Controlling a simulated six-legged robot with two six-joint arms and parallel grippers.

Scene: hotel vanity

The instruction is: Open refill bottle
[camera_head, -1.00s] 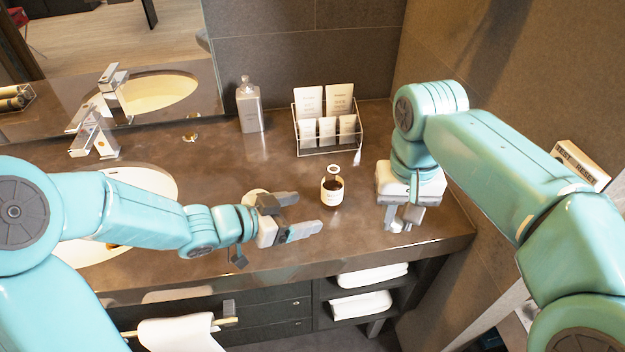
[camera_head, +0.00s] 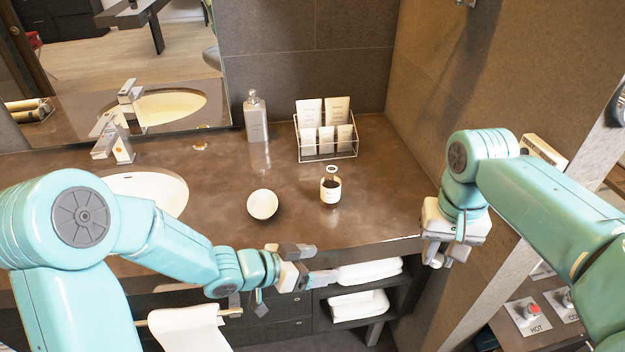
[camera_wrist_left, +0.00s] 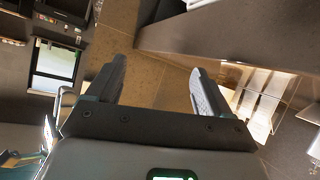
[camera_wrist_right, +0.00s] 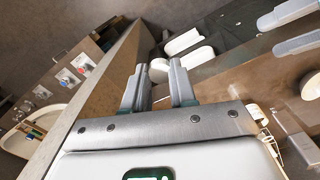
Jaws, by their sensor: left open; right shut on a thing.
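A small dark bottle with a white label and a ring-shaped top (camera_head: 330,187) stands upright on the vanity counter. A taller grey bottle with a narrow neck (camera_head: 256,118) stands at the back near the mirror. I cannot tell which is the refill bottle. My right gripper (camera_head: 438,258) is beyond the counter's right front corner, shut on a small white piece (camera_wrist_right: 158,70) that shows between its fingertips; its exact shape is partly hidden. My left gripper (camera_head: 325,262) is open and empty, in front of the counter's front edge.
A round white dish (camera_head: 262,204) sits left of the small bottle. A wire rack (camera_head: 327,152) with several white tubes stands at the back. The sink (camera_head: 145,188) is at left; folded towels (camera_head: 358,305) lie on shelves below.

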